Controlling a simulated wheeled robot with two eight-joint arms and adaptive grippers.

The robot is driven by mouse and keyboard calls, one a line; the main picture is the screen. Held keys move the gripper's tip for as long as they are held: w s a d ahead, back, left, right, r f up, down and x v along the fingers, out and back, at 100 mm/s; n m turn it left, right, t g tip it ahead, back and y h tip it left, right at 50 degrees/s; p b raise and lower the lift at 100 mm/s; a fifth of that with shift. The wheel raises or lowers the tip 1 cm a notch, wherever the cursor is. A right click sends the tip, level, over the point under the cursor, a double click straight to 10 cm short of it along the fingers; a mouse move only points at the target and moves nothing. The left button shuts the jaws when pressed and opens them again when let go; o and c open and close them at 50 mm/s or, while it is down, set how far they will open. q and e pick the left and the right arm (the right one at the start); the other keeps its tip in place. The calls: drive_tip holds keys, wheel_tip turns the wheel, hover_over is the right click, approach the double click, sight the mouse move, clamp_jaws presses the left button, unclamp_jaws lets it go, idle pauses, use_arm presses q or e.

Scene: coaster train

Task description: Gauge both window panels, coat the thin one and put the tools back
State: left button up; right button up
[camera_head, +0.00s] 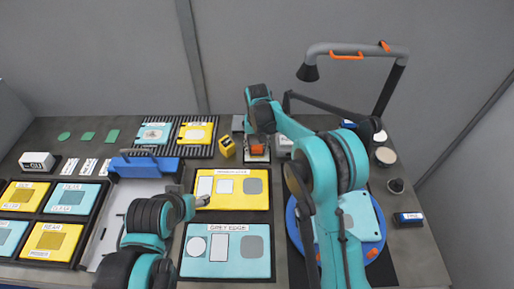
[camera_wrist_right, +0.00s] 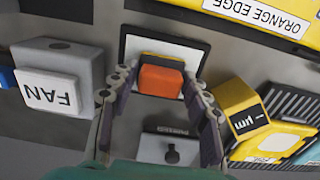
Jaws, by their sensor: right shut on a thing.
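My right gripper (camera_head: 258,143) is shut on an orange block (camera_wrist_right: 160,80), with one finger on each side of it. The block is at a white pad with a black border (camera_wrist_right: 190,52); I cannot tell whether it touches the pad. A yellow panel labelled ORANGE EDGE (camera_head: 232,203) lies mid-table, with a light blue panel labelled GREY EDGE (camera_head: 227,270) in front of it. A small yellow block marked µm (camera_head: 226,146) stands left of my right gripper, also in the wrist view (camera_wrist_right: 240,98). My left gripper (camera_head: 198,203) is by the yellow panel's left side; its fingers are unclear.
A grey FAN box (camera_wrist_right: 60,55) stands beside the pad. Black racks hold a blue (camera_head: 154,143) and a yellow card (camera_head: 197,142) at the back. Labelled panels (camera_head: 50,240) fill a tray at left. A round blue tray (camera_head: 298,226) and a lamp (camera_head: 358,50) are at right.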

sight(257, 147)
idle(0.3)
drive_tip(key=shift+r+p, duration=2.25)
drive_tip(key=shift+r, duration=1.25)
drive_tip(key=shift+f, duration=0.1)
